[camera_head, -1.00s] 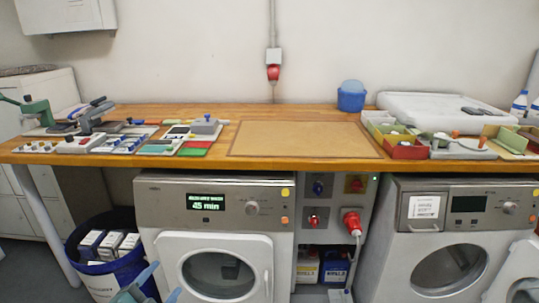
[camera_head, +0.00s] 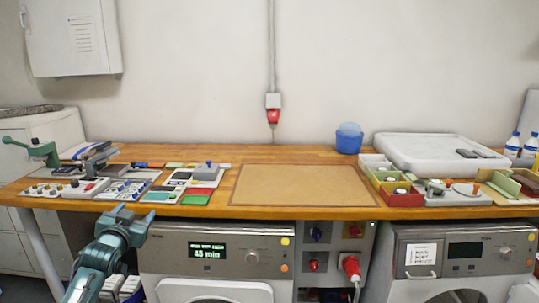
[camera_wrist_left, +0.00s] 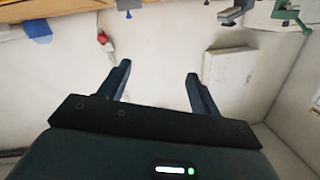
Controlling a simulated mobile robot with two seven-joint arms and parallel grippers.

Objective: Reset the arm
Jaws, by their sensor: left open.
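My left gripper (camera_head: 128,214) is raised in front of the wooden worktop's (camera_head: 250,157) front edge at the left, before the left washing machine. In the left wrist view the two fingers of my left gripper (camera_wrist_left: 157,72) are spread apart with nothing between them. My right gripper is in neither view.
Presses and small tools, including a green press (camera_head: 38,153), crowd the worktop's left end. A brown mat (camera_head: 300,185) lies bare in the middle.

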